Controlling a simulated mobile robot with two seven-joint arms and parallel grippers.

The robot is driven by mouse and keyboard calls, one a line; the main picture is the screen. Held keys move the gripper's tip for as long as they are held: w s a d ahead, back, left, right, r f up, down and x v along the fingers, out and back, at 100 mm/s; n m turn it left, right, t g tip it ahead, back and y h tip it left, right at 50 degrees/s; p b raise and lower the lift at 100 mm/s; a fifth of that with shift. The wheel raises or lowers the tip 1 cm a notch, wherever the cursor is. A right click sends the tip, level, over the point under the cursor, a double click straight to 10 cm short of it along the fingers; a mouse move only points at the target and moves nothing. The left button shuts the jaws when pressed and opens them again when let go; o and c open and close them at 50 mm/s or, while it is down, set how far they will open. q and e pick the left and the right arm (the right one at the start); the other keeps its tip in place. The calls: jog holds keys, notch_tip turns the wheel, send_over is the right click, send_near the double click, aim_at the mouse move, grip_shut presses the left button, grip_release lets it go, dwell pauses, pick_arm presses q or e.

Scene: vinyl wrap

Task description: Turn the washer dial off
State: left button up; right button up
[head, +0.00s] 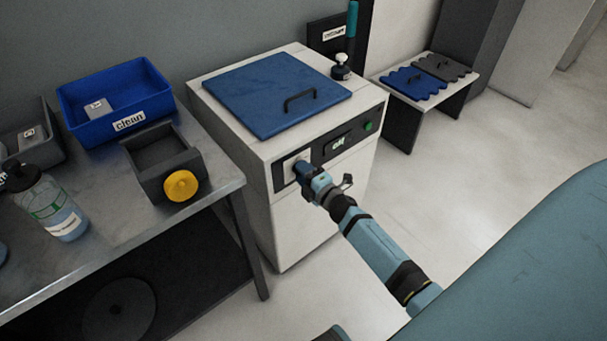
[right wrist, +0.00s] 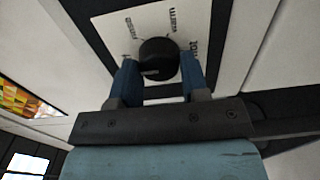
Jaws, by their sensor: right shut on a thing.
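The washer (head: 300,225) is a white box with a blue lid and a black front panel. Its dial (right wrist: 158,58) is a round black knob on a white plate with words around it, among them "warm" and "hot". My right gripper (head: 302,170) is at the left of the front panel, shut on the dial. In the right wrist view its two blue fingers (right wrist: 158,75) stand on either side of the knob. The dial is mostly hidden by the gripper in the head view. I cannot tell which word the dial points at. My left gripper is not in view.
The blue lid (head: 262,90) with a dark handle is closed. A small label and a green button (head: 368,126) are right of the dial. A metal table (head: 110,225) at left holds a blue bin (head: 150,82), a grey box with a yellow knob and a bottle. Floor at right is clear.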

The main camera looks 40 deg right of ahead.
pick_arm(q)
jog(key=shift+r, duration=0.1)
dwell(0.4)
pick_arm(e)
jog(key=o, duration=0.8)
jog(key=shift+o, duration=0.5)
jog(key=shift+s, duration=0.15)
pick_arm(q)
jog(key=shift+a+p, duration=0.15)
jog(key=shift+p, duration=0.5)
pick_arm(e)
jog(key=s+d, duration=0.1)
jog(key=s, duration=1.2)
jog(key=shift+s, duration=0.3)
